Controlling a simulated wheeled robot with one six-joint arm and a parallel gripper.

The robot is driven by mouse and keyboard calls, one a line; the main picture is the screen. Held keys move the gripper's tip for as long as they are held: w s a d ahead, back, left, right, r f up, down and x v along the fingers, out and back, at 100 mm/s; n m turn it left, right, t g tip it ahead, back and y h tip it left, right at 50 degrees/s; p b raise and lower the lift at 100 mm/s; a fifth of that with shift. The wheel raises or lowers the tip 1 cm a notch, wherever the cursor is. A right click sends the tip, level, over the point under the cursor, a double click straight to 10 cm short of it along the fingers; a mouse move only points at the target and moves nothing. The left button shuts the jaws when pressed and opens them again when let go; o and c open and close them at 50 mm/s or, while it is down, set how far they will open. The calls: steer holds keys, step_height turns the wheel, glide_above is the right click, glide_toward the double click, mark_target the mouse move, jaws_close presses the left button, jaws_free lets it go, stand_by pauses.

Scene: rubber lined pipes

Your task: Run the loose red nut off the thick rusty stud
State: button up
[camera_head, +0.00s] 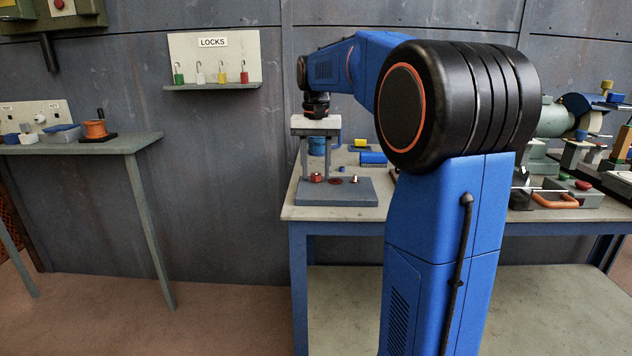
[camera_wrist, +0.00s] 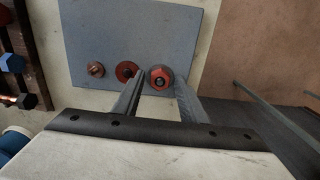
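A grey base plate (camera_head: 355,193) lies on the bench, with three round fittings in a row. A red hex nut (camera_wrist: 160,77) with a dark stud end in its centre is at the right of the row in the wrist view; in the head view it is at the left (camera_head: 316,177). Beside it is a flat dark red round piece (camera_wrist: 127,70) with a dark centre. A smaller rusty brown fitting (camera_wrist: 95,69) is at the far end. My gripper (camera_wrist: 160,82) points down, open, its fingers either side of the red hex nut, with no clear contact visible. Stud thickness is hard to judge.
A blue cylinder (camera_head: 317,146) shows behind my gripper. A blue block (camera_head: 373,158) and a yellow-topped piece (camera_head: 361,142) lie behind the plate. More equipment crowds the right of the bench. The plate's front strip is bare.

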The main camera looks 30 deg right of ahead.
steer(key=m, duration=0.5)
steer(key=shift+m, duration=0.3)
steer(key=m, duration=0.6)
jaws_close()
steer(key=n, duration=1.1)
steer(key=shift+n, duration=0.4)
